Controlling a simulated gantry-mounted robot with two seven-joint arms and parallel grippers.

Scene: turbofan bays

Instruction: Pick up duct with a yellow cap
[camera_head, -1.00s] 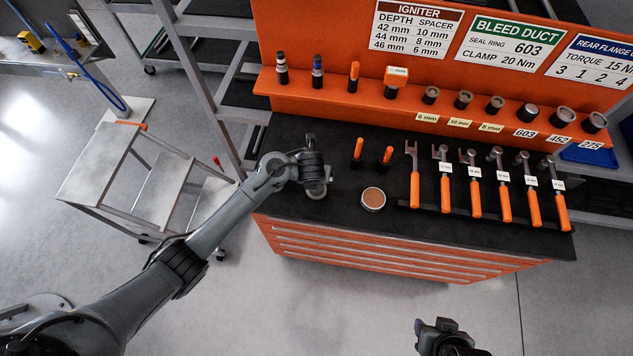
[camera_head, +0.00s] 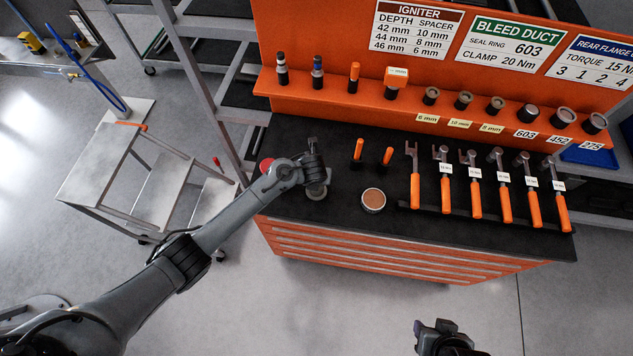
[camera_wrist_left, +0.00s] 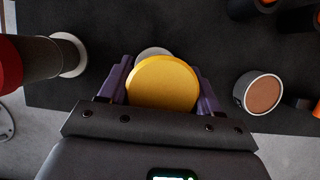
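The duct with the yellow cap (camera_wrist_left: 162,84) stands on the black bench top, its cap facing the left wrist camera. Part of its pale base (camera_wrist_left: 153,52) shows beyond the cap, and its base (camera_head: 316,193) also shows below my gripper in the head view. My left gripper (camera_wrist_left: 163,80) is over this duct, its two fingers apart with one on each side of the cap. Whether they touch the cap is unclear. In the head view, my left gripper (camera_head: 316,178) hides most of the duct. My right gripper (camera_head: 437,330) is at the bottom edge, its fingers unclear.
A duct with a red cap (camera_wrist_left: 10,64) stands close to the left; its cap (camera_head: 266,165) peeks out behind my wrist. A round tin with a brown top (camera_head: 373,199) sits to the right. Orange-handled tools (camera_head: 475,195) fill the bench's right side.

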